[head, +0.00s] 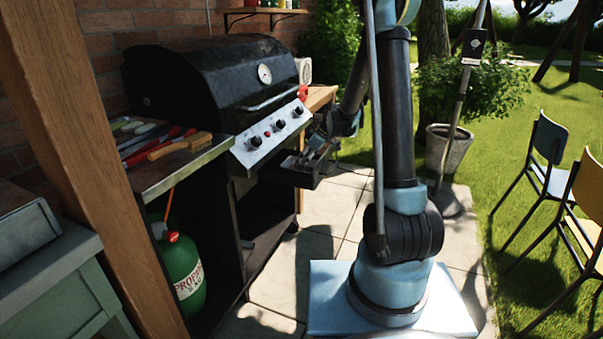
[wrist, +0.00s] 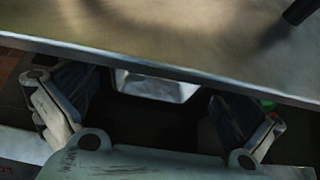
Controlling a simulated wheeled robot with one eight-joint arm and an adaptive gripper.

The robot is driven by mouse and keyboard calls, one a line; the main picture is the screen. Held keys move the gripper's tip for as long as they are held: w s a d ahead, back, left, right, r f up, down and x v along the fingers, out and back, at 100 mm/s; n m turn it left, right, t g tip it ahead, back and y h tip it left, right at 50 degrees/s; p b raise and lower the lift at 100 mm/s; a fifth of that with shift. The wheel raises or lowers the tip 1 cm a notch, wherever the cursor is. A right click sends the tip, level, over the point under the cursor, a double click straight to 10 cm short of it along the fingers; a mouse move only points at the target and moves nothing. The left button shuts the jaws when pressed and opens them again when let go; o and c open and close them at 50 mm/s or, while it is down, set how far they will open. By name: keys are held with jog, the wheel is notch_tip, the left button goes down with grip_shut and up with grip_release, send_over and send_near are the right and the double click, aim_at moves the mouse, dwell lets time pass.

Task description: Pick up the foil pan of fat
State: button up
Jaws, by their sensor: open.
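The foil pan (wrist: 158,87) shows in the wrist view as a silvery, slope-sided shape in a dark space, partly hidden by a broad metal edge above it. My gripper (wrist: 152,98) is open, one finger to the left of the pan and one to the right, with a gap on both sides. I cannot see the pan's contents. In the head view my gripper (head: 319,150) is at the grill's front right, low by a dark tray (head: 299,176) below the control panel. I cannot clearly make out the pan there.
The black grill (head: 205,82) stands against a brick wall, its knobbed panel (head: 272,138) just left of my gripper. Utensils lie on its side shelf (head: 178,170). A green propane bottle (head: 184,270) stands below. A wooden post (head: 95,165) is at left, chairs (head: 548,150) at right; open paving lies between.

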jog(key=shift+x, duration=1.8)
jog(key=shift+s, duration=0.1)
jog(key=c, duration=0.8)
jog(key=shift+r, duration=0.1)
